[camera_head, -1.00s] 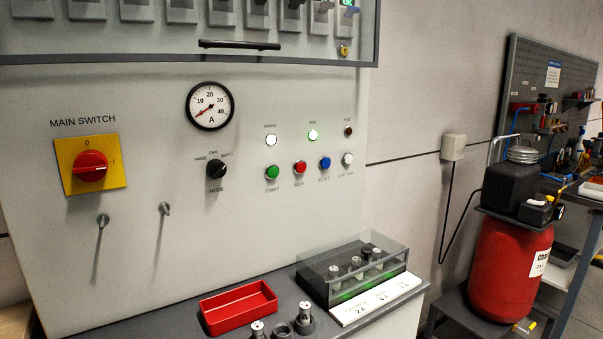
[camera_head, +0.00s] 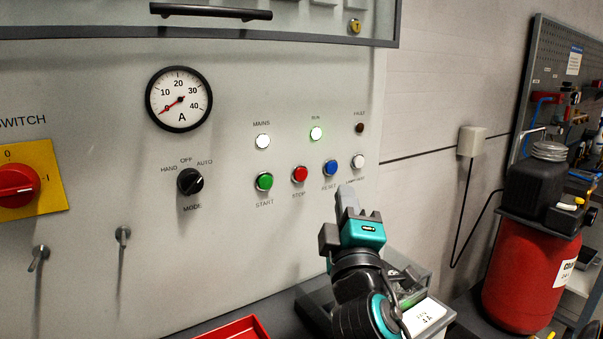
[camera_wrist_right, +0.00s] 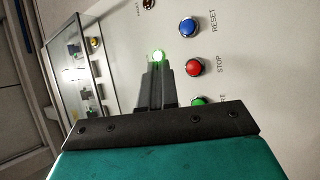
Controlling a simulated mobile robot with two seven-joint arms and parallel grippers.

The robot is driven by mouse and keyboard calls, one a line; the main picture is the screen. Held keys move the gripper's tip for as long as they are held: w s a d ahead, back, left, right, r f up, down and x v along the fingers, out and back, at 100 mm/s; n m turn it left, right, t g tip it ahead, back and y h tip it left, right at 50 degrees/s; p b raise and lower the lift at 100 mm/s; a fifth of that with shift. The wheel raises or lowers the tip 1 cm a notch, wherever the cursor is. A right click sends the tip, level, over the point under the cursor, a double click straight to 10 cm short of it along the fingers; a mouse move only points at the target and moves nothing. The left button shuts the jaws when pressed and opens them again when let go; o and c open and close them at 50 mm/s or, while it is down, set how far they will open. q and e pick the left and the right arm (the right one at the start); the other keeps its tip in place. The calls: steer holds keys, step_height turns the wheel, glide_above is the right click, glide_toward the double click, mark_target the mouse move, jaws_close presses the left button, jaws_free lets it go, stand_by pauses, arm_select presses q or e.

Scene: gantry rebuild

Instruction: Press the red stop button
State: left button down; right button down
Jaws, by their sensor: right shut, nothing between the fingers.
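The red stop button (camera_head: 300,174) sits on the grey panel between the green start button (camera_head: 264,181) and the blue reset button (camera_head: 330,168). My right gripper (camera_head: 345,190) is shut and empty, pointing up at the panel just right of and below the stop button, close under the blue button. In the right wrist view the shut fingers (camera_wrist_right: 157,75) stand to the left of the red button (camera_wrist_right: 194,67), apart from it in the picture. Whether they touch the panel cannot be told. My left gripper is not in view.
A lit run lamp (camera_head: 316,133) and a lit mains lamp (camera_head: 263,141) sit above the buttons. The mode knob (camera_head: 190,181) and red main switch (camera_head: 17,186) are to the left. A clear-lidded box (camera_head: 405,265) and red tray (camera_head: 235,329) lie below.

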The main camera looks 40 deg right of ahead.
stand_by(0.3)
glide_toward(301, 175)
steer(key=shift+w+d+r, duration=0.5)
steer(key=shift+d, duration=0.35)
steer(key=shift+w+d+r, duration=0.45)
steer(key=shift+d, duration=0.4)
steer(key=shift+w+d+r, duration=0.5)
steer(key=shift+d, duration=0.35)
steer(key=shift+w, duration=0.1)
steer(key=shift+w+b, duration=0.3)
steer(key=shift+w, duration=0.05)
steer(key=shift+w+d, duration=0.1)
steer(key=shift+w, duration=0.25)
stand_by(0.6)
steer(key=shift+s, duration=0.8)
